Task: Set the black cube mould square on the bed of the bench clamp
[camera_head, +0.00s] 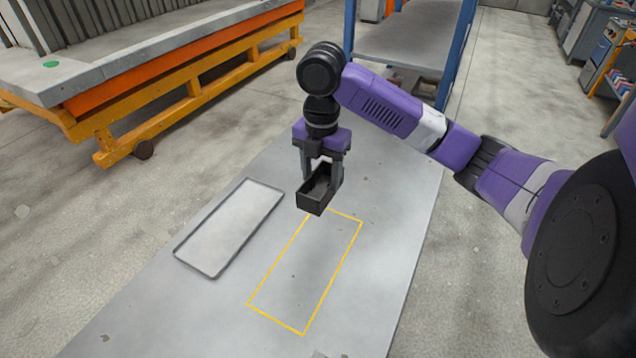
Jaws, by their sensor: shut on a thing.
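The black mould (312,200) is a small dark open-topped box, longer than it is wide. My gripper (322,172) is shut on it from above, near its far part. The mould hangs above the grey bench top, near the far end of a yellow outline (334,284). It looks roughly level, and the gap below it is hard to judge. I cannot make out the bench clamp or its bed. A small grey piece (318,354) is cut off at the bottom edge, and I cannot tell what it is.
A shallow pale tray (178,248) with a dark rim lies left of the yellow outline. The grey bench top (376,300) is otherwise mostly clear. An orange-framed table (190,98) stands at upper left, and a blue-posted rack (462,50) stands behind the bench.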

